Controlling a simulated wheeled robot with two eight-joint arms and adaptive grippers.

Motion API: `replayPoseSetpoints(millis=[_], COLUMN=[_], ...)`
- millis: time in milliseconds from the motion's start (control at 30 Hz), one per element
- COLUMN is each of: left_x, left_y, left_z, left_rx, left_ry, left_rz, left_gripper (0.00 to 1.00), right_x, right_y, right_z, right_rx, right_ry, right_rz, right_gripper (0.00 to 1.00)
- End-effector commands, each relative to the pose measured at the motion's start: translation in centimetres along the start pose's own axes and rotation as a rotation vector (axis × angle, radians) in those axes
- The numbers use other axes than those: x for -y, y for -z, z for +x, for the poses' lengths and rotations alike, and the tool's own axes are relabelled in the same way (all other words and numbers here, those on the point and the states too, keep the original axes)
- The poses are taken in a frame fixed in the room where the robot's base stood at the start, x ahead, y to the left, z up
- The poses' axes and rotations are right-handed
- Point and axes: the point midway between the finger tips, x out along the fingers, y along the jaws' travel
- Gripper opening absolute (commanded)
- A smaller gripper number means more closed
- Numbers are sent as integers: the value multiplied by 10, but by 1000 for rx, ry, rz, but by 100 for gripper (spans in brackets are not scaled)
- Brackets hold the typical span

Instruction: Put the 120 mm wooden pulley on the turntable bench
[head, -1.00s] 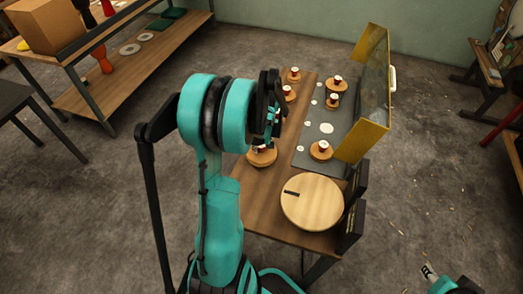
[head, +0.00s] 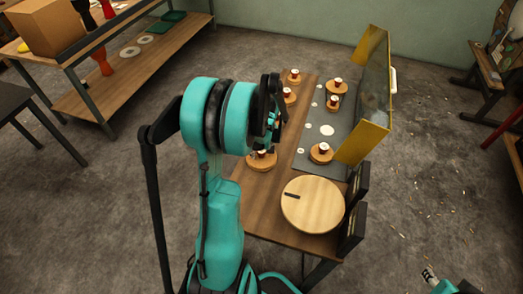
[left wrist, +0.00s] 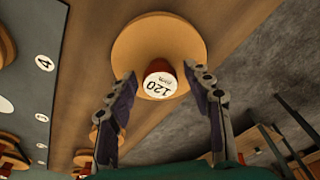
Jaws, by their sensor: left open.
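The 120 mm wooden pulley (left wrist: 135,42) is a round wooden disc with a red hub and a white cap (left wrist: 158,84) reading 120 mm. In the head view the pulley (head: 258,165) lies on the brown bench top (head: 258,210), partly hidden by my left gripper (head: 272,138). In the left wrist view my left gripper (left wrist: 161,80) is open, its fingertips on either side of the hub; contact cannot be told. The round pale turntable (head: 313,206) is at the near end of the bench. My right gripper (head: 430,275) shows only partly at the bottom right; its opening is unclear.
Several other capped pulleys stand on the bench and its grey mat (head: 312,138). A yellow-framed clear panel (head: 375,90) stands along the mat's right side. Black blocks (head: 352,228) stand right of the turntable. A shelf (head: 130,68) is at the back left.

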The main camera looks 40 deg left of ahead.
Motion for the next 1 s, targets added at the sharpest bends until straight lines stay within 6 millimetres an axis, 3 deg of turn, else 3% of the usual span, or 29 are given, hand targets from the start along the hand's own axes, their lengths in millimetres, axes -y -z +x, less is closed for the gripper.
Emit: replayPoseSetpoints(millis=[400, 600, 767, 867, 1000], left_x=[0, 0, 0, -4, -18], left_y=[0, 0, -1, -10, -48], left_z=[-91, -114, -119, -127, -159], left_rx=[0, 0, -1, -11, -58], left_ry=[0, 0, -1, -17, -85], left_rz=[1, 1, 3, 42, 216], left_gripper=[51, 51, 51, 51, 51], right_x=[0, 0, 0, 0, 0], right_y=[22, 26, 27, 26, 26], right_z=[-31, -37, -37, -37, -37], right_rx=[0, 0, 0, 0, 0], right_ry=[0, 0, 0, 0, 0], right_rz=[0, 0, 0, 0, 0], right_gripper=[40, 40, 40, 40, 40])
